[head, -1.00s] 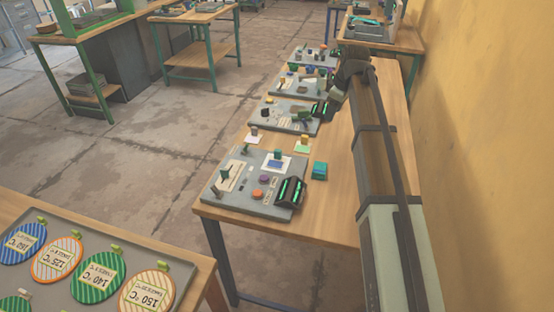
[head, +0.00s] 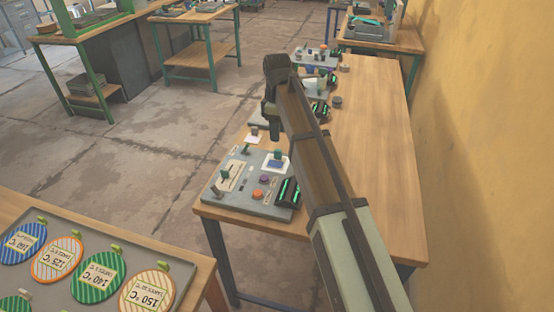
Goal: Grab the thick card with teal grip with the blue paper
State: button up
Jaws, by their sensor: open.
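The card with the teal grip and blue paper (head: 275,164) lies on the near grey control panel, at its back right. Its grip stands up from the blue sheet, which has a white border. My gripper (head: 269,118) hangs behind that panel, above the row of panels and apart from the card. It is small and dark here; its jaws are open and nothing shows in them. My arm hides the table to the right of the card.
The near panel (head: 215,190) carries a lever, knobs and a dark unit with green displays (head: 288,191). More panels stand farther back. The right side of the wooden table (head: 370,130) is mostly clear, beside a yellow wall (head: 480,120).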

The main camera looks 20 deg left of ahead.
aim_at(278, 150)
jog(key=shift+w+f, duration=0.15)
jog(key=shift+f, duration=4.5)
jog(key=shift+c, duration=0.3)
grip_shut()
